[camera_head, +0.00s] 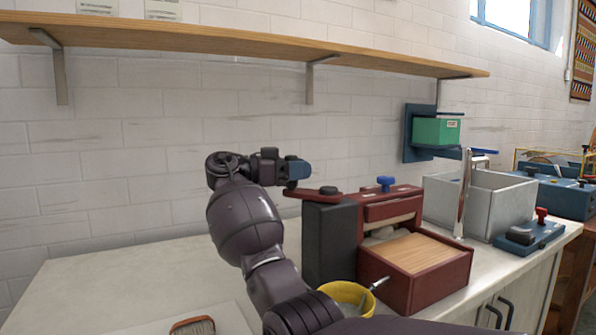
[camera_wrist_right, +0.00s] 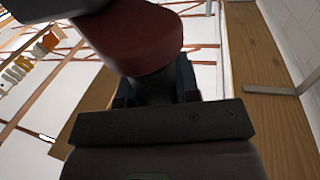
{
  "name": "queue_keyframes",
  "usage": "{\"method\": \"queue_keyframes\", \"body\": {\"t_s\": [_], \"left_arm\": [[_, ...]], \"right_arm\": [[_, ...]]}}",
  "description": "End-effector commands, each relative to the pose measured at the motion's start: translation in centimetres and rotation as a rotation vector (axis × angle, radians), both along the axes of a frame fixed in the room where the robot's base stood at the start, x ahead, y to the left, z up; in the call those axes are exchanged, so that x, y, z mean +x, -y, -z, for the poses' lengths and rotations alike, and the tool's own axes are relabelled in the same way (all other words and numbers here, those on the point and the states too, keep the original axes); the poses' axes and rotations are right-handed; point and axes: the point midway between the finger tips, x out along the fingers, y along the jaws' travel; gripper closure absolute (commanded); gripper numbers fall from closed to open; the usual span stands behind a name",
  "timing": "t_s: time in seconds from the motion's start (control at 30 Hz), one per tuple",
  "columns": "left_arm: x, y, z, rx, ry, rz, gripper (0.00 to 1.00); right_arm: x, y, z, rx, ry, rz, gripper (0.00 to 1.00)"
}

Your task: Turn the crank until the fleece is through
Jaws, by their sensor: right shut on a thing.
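The fleece machine is a dark red box (camera_head: 420,288) with a wooden tray (camera_head: 405,252), a blue knob (camera_head: 386,183) on top and a dark grey side housing (camera_head: 330,243). Some pale fleece (camera_head: 383,234) shows behind the tray, partly hidden. The red crank (camera_head: 315,193) lies across the top of the housing and points left. My right gripper (camera_head: 296,170) is shut on the crank's handle at its outer end. In the right wrist view the dark handle (camera_wrist_right: 152,90) stands between the fingers, below the red crank arm (camera_wrist_right: 140,38). My left gripper is not in view.
A yellow bowl (camera_head: 336,292) stands in front of the housing, close to my forearm. A brush (camera_head: 193,327) lies at the front. A grey metal basin (camera_head: 498,200) and a blue device (camera_head: 530,236) are right of the machine. A wooden shelf (camera_head: 220,38) hangs above.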

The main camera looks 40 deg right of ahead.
Motion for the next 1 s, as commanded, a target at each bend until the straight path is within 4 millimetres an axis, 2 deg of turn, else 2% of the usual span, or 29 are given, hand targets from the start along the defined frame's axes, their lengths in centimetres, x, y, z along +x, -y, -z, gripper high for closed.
{"method": "queue_keyframes", "body": {"t_s": [0.13, 0.17, 0.3, 0.33, 0.6, 0.73, 1.0], "left_arm": [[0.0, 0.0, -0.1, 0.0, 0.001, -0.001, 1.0], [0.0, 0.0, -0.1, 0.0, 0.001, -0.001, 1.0], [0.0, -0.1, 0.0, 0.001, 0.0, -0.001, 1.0], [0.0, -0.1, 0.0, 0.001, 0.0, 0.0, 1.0], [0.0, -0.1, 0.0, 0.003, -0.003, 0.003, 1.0], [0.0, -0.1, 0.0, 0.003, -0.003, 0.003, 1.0], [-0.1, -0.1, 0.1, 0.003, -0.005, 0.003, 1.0]], "right_arm": [[-0.1, 0.0, -0.4, -0.003, 0.003, -0.002, 1.0], [-0.1, 0.0, -0.4, -0.003, 0.003, -0.002, 0.68], [0.0, 0.0, -0.3, -0.002, 0.002, -0.001, 0.47], [0.0, 0.0, -0.3, -0.002, 0.002, -0.001, 0.44], [0.0, 0.0, -0.1, 0.0, 0.001, -0.001, 0.44], [0.3, -0.7, -0.1, 0.0, 0.0, -0.002, 0.44], [2.0, -4.9, -0.1, -0.001, 0.0, -0.003, 0.44]]}}
